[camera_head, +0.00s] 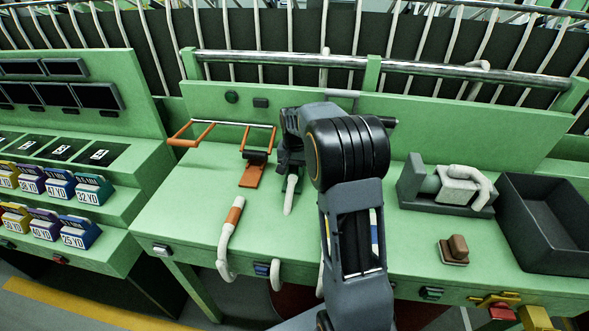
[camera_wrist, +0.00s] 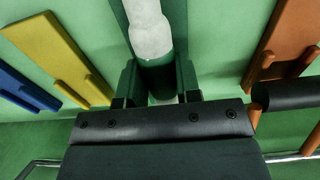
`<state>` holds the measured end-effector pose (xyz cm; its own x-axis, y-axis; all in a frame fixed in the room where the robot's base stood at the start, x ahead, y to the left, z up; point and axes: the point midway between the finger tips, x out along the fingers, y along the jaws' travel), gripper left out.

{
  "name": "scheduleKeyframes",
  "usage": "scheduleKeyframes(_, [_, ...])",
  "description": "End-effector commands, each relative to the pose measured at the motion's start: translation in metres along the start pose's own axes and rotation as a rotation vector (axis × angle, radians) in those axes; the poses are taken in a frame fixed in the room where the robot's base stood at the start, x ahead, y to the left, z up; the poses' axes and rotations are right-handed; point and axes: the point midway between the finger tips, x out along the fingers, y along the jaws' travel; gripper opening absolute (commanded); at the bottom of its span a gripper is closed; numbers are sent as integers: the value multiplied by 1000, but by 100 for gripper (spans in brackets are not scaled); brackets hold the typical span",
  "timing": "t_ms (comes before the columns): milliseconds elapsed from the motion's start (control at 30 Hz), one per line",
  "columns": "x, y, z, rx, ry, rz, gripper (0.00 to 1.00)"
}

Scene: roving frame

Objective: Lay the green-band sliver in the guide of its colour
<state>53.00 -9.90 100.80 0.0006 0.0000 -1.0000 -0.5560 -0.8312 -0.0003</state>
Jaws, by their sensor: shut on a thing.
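My gripper (camera_wrist: 158,82) is shut on the green-band sliver, a whitish soft roll (camera_wrist: 151,32) with a dark green band (camera_wrist: 158,70) between the fingers. In the head view my gripper (camera_head: 292,165) is partly behind my arm, and the pale sliver (camera_head: 290,197) points from it toward the table's front. The dark green guide (camera_wrist: 178,12) lies beneath the sliver, its strip showing on both sides. Sliver and guide look lined up; I cannot tell whether they touch. In the wrist view, a yellow guide (camera_wrist: 52,50) and a blue guide (camera_wrist: 22,88) lie left, an orange guide (camera_wrist: 285,40) right.
An orange-band sliver (camera_head: 231,228) hangs over the front edge of the green table (camera_head: 180,215). A blue-band sliver (camera_head: 263,268) shows at that edge. A grey fixture (camera_head: 445,190), a brown block (camera_head: 455,250) and a black bin (camera_head: 545,225) stand right. An orange wire frame (camera_head: 190,134) is at back left.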

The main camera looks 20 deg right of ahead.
Motion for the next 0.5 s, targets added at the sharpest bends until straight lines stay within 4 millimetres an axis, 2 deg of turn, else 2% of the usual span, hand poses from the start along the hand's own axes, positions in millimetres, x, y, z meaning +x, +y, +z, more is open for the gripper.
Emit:
scheduleKeyframes(467, [4, 0, 0, 0, 0, 0, 8])
scheduleKeyframes(500, [4, 0, 0, 0, 0, 0, 33])
